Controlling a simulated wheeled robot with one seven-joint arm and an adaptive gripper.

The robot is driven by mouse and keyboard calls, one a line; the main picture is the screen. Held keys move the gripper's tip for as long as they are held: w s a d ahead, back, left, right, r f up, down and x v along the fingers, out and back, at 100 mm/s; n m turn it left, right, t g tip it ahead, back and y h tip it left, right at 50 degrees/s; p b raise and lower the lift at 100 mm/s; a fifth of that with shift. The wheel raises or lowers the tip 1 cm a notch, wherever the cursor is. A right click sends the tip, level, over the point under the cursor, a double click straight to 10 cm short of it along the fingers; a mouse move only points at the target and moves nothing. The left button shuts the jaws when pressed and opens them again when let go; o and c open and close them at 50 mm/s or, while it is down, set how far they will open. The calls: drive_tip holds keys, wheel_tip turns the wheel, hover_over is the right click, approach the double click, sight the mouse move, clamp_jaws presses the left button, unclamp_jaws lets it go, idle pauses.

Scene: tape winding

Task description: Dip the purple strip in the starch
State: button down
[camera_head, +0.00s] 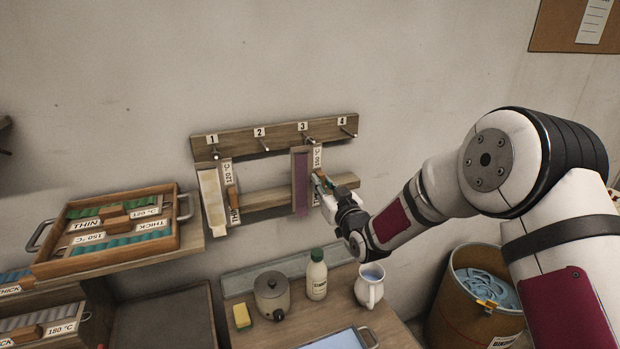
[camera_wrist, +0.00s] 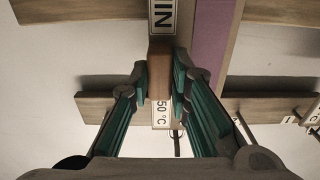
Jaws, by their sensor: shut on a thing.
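The purple strip (camera_head: 301,181) hangs upright on a wooden board below peg 3 of the wall rack. It also shows at the top right of the wrist view (camera_wrist: 209,35). A wooden handle (camera_wrist: 159,72) sits beside it, between labels ending "50 °C" and "IN". My gripper (camera_head: 320,184) has its green fingers on both sides of this handle and is shut on it; the fingers also show in the wrist view (camera_wrist: 160,80). A shallow tray with pale blue content (camera_head: 340,341) is cut off at the bottom edge. I cannot tell whether this is starch.
A pale strip (camera_head: 212,196) hangs at peg 1 of the rack (camera_head: 275,134). On the table stand a lidded pot (camera_head: 272,294), a white bottle (camera_head: 316,275), a jug (camera_head: 370,285) and a sponge (camera_head: 242,317). A sample tray (camera_head: 115,268) is at left, a bin (camera_head: 480,300) at right.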

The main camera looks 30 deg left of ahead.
drive_tip(key=shift+r, duration=0.6)
drive_tip(key=shift+d, duration=0.15)
drive_tip(key=p+v, duration=0.3)
drive_tip(key=v, duration=0.3)
drive_tip(key=shift+p, duration=0.3)
idle(0.6)
drive_tip(key=shift+s+d, duration=0.1)
drive_tip(key=shift+s, duration=0.05)
